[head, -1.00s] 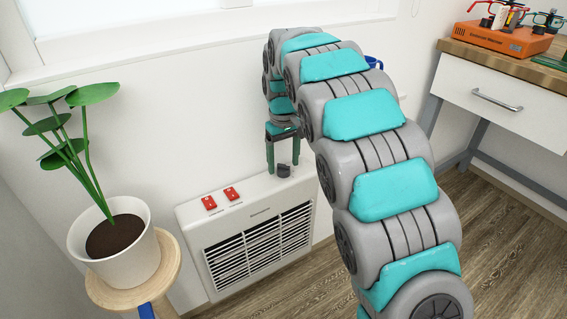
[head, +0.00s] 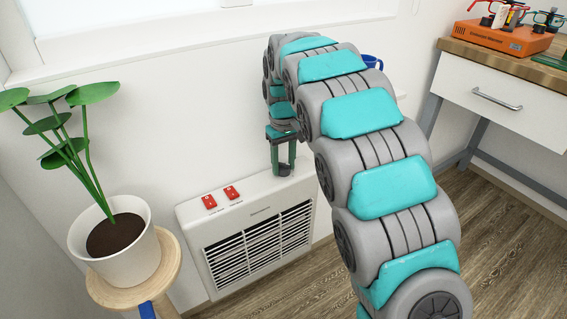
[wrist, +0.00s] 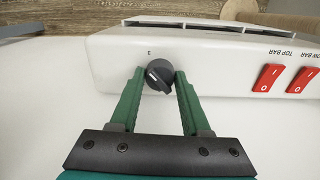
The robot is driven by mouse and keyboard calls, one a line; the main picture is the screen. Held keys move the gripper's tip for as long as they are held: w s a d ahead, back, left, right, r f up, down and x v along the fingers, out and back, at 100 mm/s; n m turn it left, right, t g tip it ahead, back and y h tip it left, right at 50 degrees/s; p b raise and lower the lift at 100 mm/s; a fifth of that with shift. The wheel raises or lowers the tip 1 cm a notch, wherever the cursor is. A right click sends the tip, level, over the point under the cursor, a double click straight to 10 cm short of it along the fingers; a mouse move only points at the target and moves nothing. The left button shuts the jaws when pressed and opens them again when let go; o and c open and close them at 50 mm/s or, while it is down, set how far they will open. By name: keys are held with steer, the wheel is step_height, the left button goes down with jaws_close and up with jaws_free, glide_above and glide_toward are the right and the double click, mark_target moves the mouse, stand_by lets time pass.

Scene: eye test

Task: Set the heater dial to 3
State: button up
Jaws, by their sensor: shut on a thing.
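The heater (head: 262,245) is a white box against the wall with a dark slatted grille; its white top also shows in the wrist view (wrist: 215,60). Its dial (wrist: 159,76) is a dark round knob with a pale pointer mark toward the upper left in the wrist view. An upside-down "3" is printed just above the knob there; no other dial numbers show. My gripper (wrist: 160,80) is shut on the dial, one green fingertip on each side. In the head view my gripper (head: 283,170) reaches down onto the heater top and mostly hides the knob.
Two red switches (head: 231,193) sit on the heater top, left of the dial in the head view. A potted plant (head: 117,245) on a wooden stand (head: 168,270) is at left. A desk (head: 510,108) with an orange box (head: 502,38) is at right.

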mark_target(283, 164)
jaws_close()
steer(key=shift+m, duration=0.8)
steer(key=o, duration=1)
jaws_free()
steer(key=shift+r, duration=0.1)
step_height(283, 164, up, 7)
steer(key=shift+b, duration=0.45)
steer(key=shift+r, duration=0.3)
